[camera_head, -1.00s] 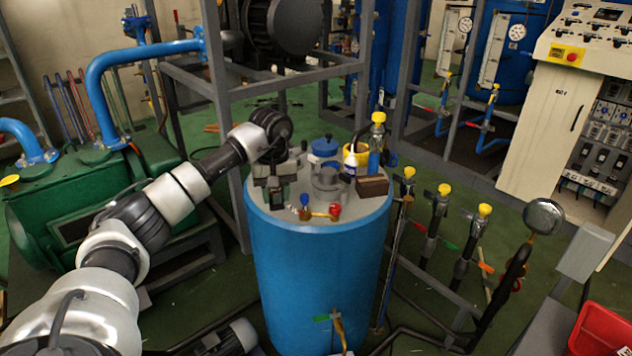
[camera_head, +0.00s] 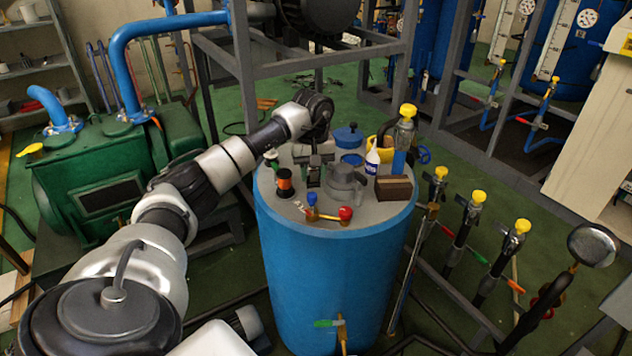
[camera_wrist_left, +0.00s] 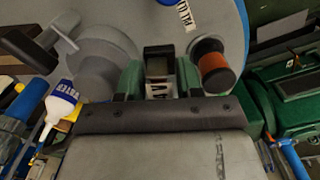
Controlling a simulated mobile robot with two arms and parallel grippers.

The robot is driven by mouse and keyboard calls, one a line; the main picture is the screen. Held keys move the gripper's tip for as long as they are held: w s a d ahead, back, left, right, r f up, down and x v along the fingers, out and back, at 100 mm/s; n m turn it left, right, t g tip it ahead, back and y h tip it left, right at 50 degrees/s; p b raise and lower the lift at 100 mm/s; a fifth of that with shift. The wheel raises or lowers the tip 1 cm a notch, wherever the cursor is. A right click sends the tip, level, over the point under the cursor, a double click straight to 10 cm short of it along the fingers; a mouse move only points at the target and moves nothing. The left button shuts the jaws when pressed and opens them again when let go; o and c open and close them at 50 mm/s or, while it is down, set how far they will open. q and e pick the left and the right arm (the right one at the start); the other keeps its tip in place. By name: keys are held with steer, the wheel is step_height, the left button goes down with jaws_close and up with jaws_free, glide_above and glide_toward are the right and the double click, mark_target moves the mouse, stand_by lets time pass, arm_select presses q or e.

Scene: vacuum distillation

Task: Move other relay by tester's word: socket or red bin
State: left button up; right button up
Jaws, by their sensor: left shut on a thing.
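My left gripper (camera_head: 314,172) is over the top of the blue drum (camera_head: 325,265). In the left wrist view its two green fingers (camera_wrist_left: 160,82) are shut on a small dark relay (camera_wrist_left: 159,56) with a white label. The label is only partly readable. The relay is mostly hidden by the gripper in the head view, and I cannot tell whether it touches the drum top. No red bin shows now, and I cannot make out a socket or a tester. My right gripper is not in view.
Close by on the drum stand an orange-and-black spool (camera_head: 285,182), a grey fitting (camera_head: 345,182), a brown block (camera_head: 393,188), a white bottle (camera_head: 372,160) and a yellow-capped cylinder (camera_head: 402,140). A valve with red and blue knobs (camera_head: 327,212) lies at the front.

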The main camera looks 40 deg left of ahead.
mark_target(314, 185)
arm_select(q)
steer(key=shift+f, duration=0.4)
step_height(314, 185, down, 3)
steer(key=shift+f, duration=0.1)
steer(key=shift+w+f, duration=0.1)
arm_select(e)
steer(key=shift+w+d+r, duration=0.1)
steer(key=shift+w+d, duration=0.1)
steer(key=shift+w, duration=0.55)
arm_select(q)
steer(key=shift+f, duration=0.1)
steer(key=o, duration=0.7)
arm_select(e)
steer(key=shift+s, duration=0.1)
